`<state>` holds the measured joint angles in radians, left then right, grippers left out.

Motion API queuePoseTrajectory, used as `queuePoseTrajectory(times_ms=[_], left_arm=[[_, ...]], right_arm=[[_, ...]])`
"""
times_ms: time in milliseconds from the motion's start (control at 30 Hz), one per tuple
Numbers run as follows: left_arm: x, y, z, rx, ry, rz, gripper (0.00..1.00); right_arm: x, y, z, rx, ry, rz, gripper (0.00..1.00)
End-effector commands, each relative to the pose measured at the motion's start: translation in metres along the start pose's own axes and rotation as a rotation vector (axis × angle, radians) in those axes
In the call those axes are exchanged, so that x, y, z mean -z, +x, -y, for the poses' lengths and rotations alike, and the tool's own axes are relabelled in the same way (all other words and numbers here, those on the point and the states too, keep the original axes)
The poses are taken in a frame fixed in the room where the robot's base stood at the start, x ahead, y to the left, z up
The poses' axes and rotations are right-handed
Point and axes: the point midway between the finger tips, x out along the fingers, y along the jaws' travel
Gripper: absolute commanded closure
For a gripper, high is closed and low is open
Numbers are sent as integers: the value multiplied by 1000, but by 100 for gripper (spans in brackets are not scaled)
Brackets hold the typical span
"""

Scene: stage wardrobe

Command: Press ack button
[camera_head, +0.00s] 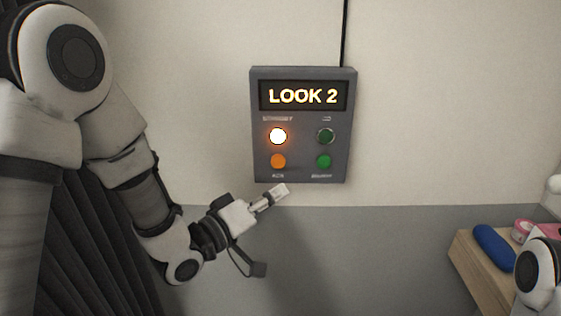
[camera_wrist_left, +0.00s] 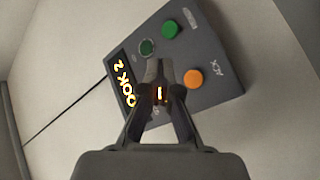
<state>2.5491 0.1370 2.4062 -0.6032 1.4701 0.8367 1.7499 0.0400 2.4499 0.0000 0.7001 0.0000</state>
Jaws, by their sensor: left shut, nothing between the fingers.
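A grey control panel (camera_head: 300,150) hangs on the wall, with a lit display (camera_head: 303,96) reading "LOOK 2". The orange ack button (camera_head: 278,161) is at its lower left, under a brightly glowing lamp (camera_head: 278,136). In the left wrist view the ack button (camera_wrist_left: 194,79) shows clear of the fingers, to their right, with "ACK" lettered beside it. My left gripper (camera_head: 283,190) is shut and empty, just below the panel's lower edge in the head view. In the left wrist view its fingertips (camera_wrist_left: 159,88) cover part of the panel, and the glow shows between them. My right gripper is out of view.
A green button (camera_head: 323,161) sits at the panel's lower right, below an unlit dark green lamp (camera_head: 325,136). A wooden surface (camera_head: 475,263) at right bears a blue rounded item (camera_head: 494,248) and pink items. A dark curtain (camera_head: 90,240) hangs at left.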

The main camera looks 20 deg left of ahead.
Motion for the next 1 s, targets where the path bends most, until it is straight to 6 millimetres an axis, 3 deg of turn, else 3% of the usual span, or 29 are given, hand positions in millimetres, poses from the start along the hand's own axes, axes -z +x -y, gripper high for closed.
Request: queuePoseTrajectory(times_ms=[600, 1000], left_arm=[[40, 54, 39, 1, 1, -1, 100], [43, 58, 43, 1, 1, 0, 100]], right_arm=[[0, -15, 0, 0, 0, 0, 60], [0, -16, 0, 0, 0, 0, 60]])
